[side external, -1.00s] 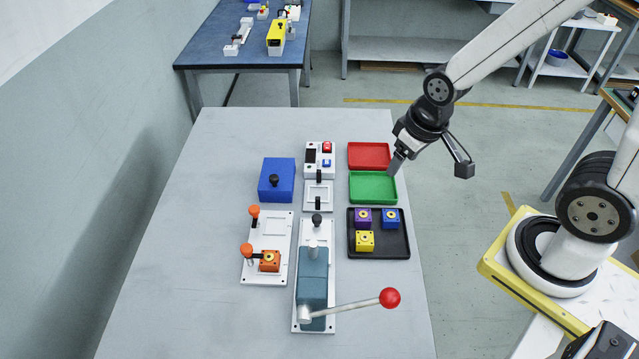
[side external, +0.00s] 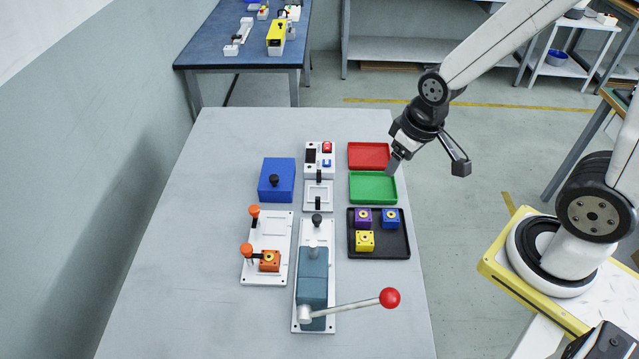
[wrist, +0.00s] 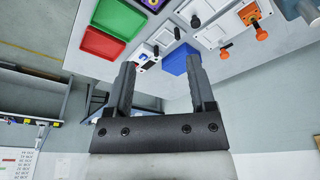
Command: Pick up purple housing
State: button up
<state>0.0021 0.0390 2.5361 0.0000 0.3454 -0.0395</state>
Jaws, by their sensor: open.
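The purple housing (side external: 362,217) sits in the black tray (side external: 380,249), at its upper left. A blue housing (side external: 391,217) is to its right and a yellow housing (side external: 365,240) is just below it. My gripper (side external: 391,170) is above the edge between the red and green trays, apart from the purple housing. In the wrist view my gripper (wrist: 163,80) has its two fingers spread with nothing between them. A small part of a purple thing shows at the top edge of that view.
A green tray (side external: 373,188) and a red tray (side external: 369,156) lie behind the black tray. A lever press (side external: 313,281) with a red knob stands to the left front. An orange housing (side external: 269,261) sits in a clamp fixture. The table's left side is clear.

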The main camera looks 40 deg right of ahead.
jog(key=w+f+n+g, duration=0.1)
jog(key=w+f+n, duration=0.35)
jog(key=f, duration=0.25)
jog(key=n+g, duration=0.2)
jog(key=n, duration=0.2)
send_over(364, 214)
notch_tip(364, 214, down, 10)
jog(key=shift+a+r, duration=0.1)
jog(key=shift+w+f, duration=0.1)
jog(key=shift+f, duration=0.4)
jog(key=shift+f, duration=0.15)
jog(key=shift+f, duration=1.15)
jog(key=shift+f, duration=2.6)
jog(key=shift+c, duration=0.2)
